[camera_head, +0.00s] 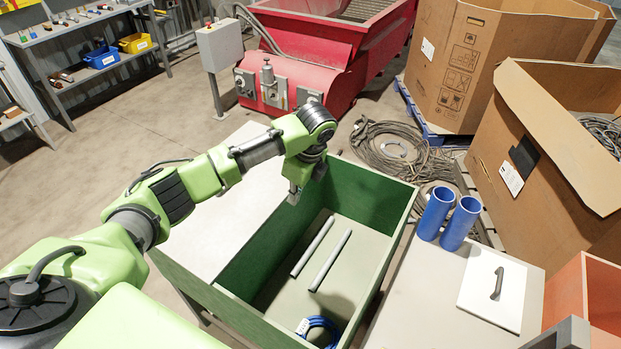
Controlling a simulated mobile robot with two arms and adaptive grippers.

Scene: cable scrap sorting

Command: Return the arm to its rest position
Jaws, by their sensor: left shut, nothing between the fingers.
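My left arm (170,195) comes in from the left and reaches over the green bin. Its gripper (293,198) points down above the bin's left wall, shut and empty. The green bin (375,190) stands open in the middle. Two grey rods (330,260) lie side by side on its floor, with a coiled blue cable (322,328) at its near end. My right gripper does not show.
Two blue cylinders (436,214) and a white lid with a handle (492,290) are on the table at right. Large cardboard boxes (550,140) stand behind at right. A red machine (300,60), loose cables (400,150) and a tool shelf (85,65) are further back.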

